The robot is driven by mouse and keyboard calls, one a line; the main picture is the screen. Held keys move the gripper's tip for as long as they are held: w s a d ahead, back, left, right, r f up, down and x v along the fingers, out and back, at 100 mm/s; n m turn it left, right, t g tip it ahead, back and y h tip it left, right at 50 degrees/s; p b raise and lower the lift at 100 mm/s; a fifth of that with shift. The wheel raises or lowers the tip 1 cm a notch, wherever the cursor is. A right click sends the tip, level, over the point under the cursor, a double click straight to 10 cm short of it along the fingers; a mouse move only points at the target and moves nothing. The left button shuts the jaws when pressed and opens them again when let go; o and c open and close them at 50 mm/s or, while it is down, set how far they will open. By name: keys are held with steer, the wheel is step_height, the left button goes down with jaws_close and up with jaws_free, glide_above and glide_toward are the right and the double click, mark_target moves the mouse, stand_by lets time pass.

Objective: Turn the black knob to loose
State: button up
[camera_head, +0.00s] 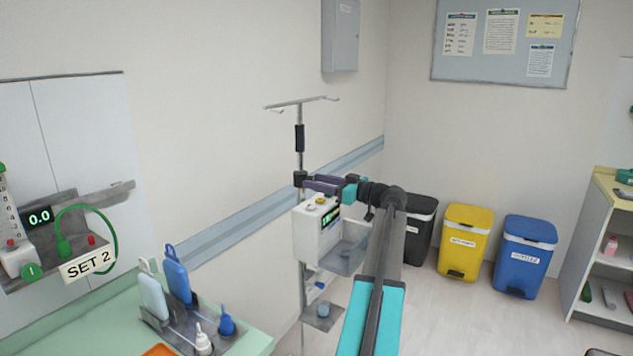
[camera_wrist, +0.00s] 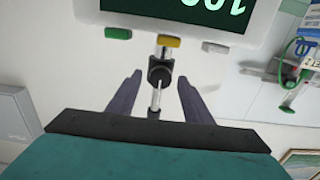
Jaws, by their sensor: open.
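The black knob (camera_head: 300,179) is on the IV pole (camera_head: 300,220), just above the white pump (camera_head: 318,228). In the wrist view the knob (camera_wrist: 160,71) lies between the tips of my gripper (camera_wrist: 160,78), with a visible gap on each side. My gripper (camera_head: 309,182) is open, its dark purple fingers pointing at the pole from the right in the head view. The pump (camera_wrist: 185,20) with its green display fills the top of the wrist view. Whether the fingertips reach past the knob is unclear.
A grey tray (camera_head: 345,258) hangs beside the pump. Black, yellow (camera_head: 463,240) and blue (camera_head: 526,258) bins stand along the back wall.

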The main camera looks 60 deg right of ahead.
steer(key=shift+w, duration=0.2)
steer(key=c, duration=0.9)
steer(key=shift+a, duration=0.15)
steer(key=shift+c, duration=0.6)
